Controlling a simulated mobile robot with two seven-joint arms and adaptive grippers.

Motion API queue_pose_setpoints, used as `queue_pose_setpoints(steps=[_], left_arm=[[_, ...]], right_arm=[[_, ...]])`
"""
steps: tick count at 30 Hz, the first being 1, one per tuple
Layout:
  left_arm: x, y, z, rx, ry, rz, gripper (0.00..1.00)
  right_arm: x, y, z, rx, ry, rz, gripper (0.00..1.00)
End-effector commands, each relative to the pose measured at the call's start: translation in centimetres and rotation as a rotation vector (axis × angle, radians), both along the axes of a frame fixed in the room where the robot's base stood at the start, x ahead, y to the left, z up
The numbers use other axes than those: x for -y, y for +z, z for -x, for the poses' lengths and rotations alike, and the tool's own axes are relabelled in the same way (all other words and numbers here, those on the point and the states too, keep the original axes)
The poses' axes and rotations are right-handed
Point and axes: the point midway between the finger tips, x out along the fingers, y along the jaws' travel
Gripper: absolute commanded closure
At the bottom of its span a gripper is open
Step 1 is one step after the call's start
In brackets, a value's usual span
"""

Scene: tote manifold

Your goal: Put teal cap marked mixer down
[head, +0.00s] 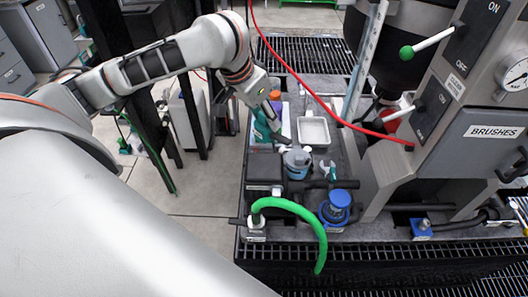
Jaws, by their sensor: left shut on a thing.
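My left gripper (276,130) reaches down over the dark work surface, its dark fingers shut. A teal piece (262,124) shows right at the fingers, partly covered by them; I take it to be the teal cap, held. I cannot read any marking on it. How far it is above the surface is hard to tell. A grey-blue round container (297,162) stands just below and right of the fingertips. A smaller teal and white item (328,170) is to its right. My right gripper is not in view.
A white tray (313,131) lies right of the gripper. A blue-capped fitting (337,205) and a green hose (300,212) are nearer. A red hose (322,98) crosses above the surface. The grey BRUSHES cabinet (470,145) blocks the right side.

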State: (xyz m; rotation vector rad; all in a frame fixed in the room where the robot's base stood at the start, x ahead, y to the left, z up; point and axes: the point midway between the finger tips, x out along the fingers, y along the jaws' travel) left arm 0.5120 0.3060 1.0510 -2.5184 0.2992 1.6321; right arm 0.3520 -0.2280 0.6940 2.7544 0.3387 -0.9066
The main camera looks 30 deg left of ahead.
Motion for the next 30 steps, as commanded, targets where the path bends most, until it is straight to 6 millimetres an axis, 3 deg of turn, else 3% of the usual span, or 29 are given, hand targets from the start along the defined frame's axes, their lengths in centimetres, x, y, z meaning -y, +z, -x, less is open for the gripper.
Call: queue_pose_setpoints(steps=[6, 12, 25, 30], left_arm=[[0.0, -4.9, 0.2, -0.006, 0.001, 0.001, 0.87], [0.0, -8.4, 0.1, -0.003, 0.002, 0.000, 0.87], [0.0, -12.7, 0.1, -0.002, 0.002, 0.000, 0.87], [0.0, -13.2, 0.0, 0.001, 0.002, -0.001, 0.87]], right_arm=[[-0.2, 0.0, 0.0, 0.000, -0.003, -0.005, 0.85], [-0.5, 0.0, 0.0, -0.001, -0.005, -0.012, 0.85], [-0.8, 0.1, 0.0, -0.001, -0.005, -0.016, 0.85], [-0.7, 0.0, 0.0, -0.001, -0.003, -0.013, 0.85]])
